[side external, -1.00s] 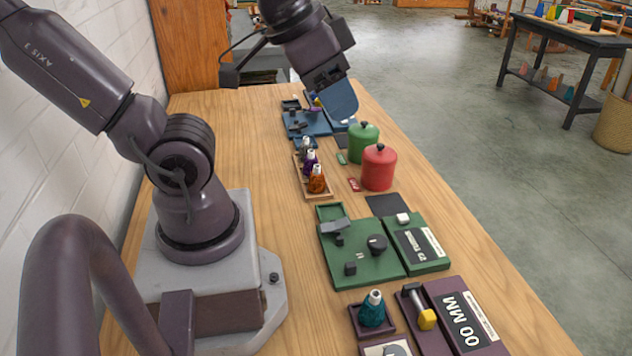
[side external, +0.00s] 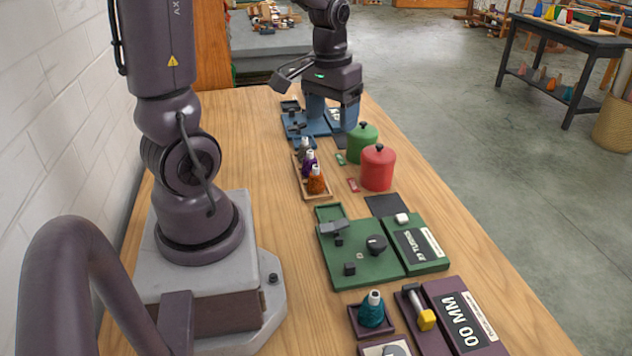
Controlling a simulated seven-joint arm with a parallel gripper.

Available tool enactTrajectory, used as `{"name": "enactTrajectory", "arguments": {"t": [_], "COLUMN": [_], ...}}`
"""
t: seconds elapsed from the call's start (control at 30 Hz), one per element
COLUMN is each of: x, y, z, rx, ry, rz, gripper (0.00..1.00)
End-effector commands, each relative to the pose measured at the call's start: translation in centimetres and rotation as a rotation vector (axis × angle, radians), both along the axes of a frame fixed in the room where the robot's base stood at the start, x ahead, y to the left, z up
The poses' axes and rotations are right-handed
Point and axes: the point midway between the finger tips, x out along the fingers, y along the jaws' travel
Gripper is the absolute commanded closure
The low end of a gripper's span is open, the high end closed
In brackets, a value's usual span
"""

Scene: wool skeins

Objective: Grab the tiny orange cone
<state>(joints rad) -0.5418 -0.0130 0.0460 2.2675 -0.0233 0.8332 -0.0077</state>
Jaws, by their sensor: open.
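A small orange wool cone (side external: 316,181) with a pale tip stands upright at the near end of a narrow wooden tray (side external: 320,197). The gripper is clear of the orange cone.
A green lidded pot (side external: 362,145) and a red lidded pot (side external: 377,170) stand right of the tray. A green board (side external: 365,270) and a teal cone (side external: 372,312) are nearer.

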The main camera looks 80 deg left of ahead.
Motion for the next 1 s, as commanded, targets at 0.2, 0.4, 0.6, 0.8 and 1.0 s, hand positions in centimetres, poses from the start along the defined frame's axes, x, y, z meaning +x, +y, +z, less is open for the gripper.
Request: {"name": "enactTrajectory", "arguments": {"t": [0.2,0.4,0.6,0.8,1.0], "x": [-1.0,-1.0,0.1,0.0,0.1], "y": [7.7,11.7,12.8,12.7,12.8], "z": [-6.5,-9.7,-10.9,-14.7,-16.8], "rx": [-0.065,-0.063,-0.026,-0.029,-0.026], "ry": [0.095,0.099,0.054,0.056,0.053], "rz": [0.239,0.334,0.343,0.343,0.341], "gripper": [0.31,0.31,0.31,0.31,0.31]}}
